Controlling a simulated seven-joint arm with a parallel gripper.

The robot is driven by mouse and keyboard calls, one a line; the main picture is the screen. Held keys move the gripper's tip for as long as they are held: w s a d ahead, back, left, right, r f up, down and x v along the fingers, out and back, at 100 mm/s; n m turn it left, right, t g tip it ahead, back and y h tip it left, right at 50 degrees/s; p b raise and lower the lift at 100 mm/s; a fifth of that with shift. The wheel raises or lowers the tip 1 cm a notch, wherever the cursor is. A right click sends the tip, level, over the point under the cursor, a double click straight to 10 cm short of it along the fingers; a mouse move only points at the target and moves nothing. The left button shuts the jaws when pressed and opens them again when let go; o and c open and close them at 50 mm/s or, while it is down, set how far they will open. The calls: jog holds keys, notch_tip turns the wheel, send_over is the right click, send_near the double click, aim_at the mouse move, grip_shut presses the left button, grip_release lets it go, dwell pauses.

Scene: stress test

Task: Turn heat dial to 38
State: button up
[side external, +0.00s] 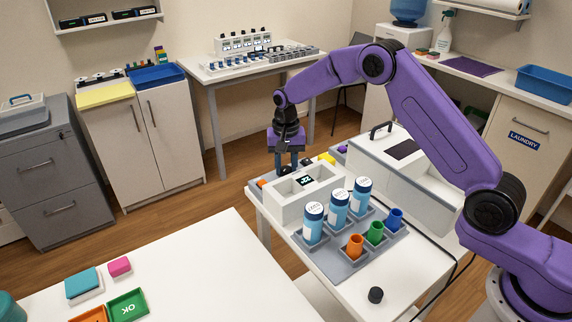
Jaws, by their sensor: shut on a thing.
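My gripper (292,166) points down at the far side of a white open-topped unit (283,205) on the near-right table. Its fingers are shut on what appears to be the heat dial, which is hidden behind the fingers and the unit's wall. A small dark display (305,180) with light digits sits in the unit, just in front of the gripper. The digits are too small to read, and the dial's setting cannot be seen.
Blue-labelled bottles (338,207) with white caps stand in a grey rack close to the unit. Orange, green (376,232) and blue cups stand beside them. A white box with a black handle (381,130) is to the right. A black knob-like piece (376,295) lies near the front edge.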

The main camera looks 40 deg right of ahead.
aim_at(286, 168)
jog(key=o, duration=0.8)
jog(key=shift+c, duration=0.2)
jog(key=shift+r, duration=0.1)
notch_tip(286, 168, up, 17)
jog(key=shift+r, duration=0.1)
